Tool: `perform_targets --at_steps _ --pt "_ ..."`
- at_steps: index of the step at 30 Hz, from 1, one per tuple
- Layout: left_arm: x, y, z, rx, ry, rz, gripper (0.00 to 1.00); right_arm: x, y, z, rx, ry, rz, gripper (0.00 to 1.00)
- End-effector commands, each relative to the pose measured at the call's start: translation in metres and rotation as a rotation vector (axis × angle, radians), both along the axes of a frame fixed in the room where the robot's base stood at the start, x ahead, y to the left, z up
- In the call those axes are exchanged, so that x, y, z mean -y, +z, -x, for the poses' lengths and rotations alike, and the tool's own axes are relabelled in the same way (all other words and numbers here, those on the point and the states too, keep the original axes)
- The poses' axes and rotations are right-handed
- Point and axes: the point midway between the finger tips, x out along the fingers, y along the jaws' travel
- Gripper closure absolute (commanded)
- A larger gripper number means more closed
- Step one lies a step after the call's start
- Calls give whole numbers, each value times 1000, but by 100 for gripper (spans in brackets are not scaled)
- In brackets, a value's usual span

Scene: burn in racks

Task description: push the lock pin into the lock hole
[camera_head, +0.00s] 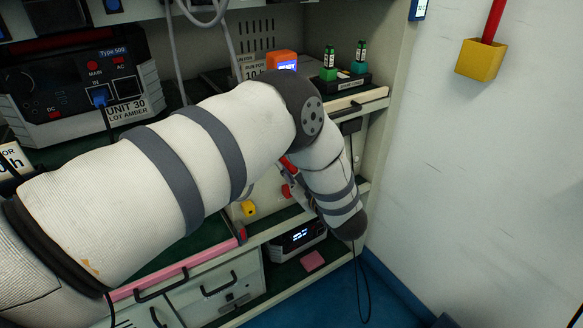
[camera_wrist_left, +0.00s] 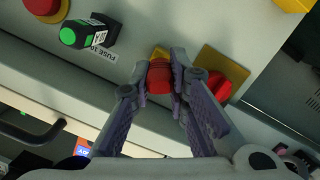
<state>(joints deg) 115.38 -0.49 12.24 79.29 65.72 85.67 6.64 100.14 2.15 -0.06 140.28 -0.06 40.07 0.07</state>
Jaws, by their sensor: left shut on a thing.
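In the left wrist view my left gripper (camera_wrist_left: 163,82) is shut on a red-capped piece, which looks like the lock pin (camera_wrist_left: 159,78), in front of a pale panel (camera_wrist_left: 135,35). A bit of yellow shows just behind the pin. Whether the pin is in the lock hole cannot be seen, as the hole is hidden. To its right a red knob (camera_wrist_left: 219,86) sits on a yellow plate (camera_wrist_left: 232,67), close to the right finger. In the head view my left arm hides most of the gripper. My right gripper is in neither view.
In the head view a grey unit (camera_head: 80,85) stands at left, an orange device (camera_head: 282,61) on the shelf, and a yellow box (camera_head: 480,60) on the right wall.

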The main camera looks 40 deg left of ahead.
Motion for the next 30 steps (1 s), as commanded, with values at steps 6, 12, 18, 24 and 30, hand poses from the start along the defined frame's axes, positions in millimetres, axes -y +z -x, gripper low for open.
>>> perform_targets --at_steps 6,12,18,24,30 --pt "-5 0 -2 0 0 -1 100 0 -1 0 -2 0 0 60" --pt "-5 0 -2 0 0 0 61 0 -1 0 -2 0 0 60" --pt "-5 0 -2 0 0 0 61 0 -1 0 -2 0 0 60" --pt "13 2 6 -1 -3 1 61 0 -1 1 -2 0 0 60" --pt "62 10 31 0 -4 1 61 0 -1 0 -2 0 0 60"
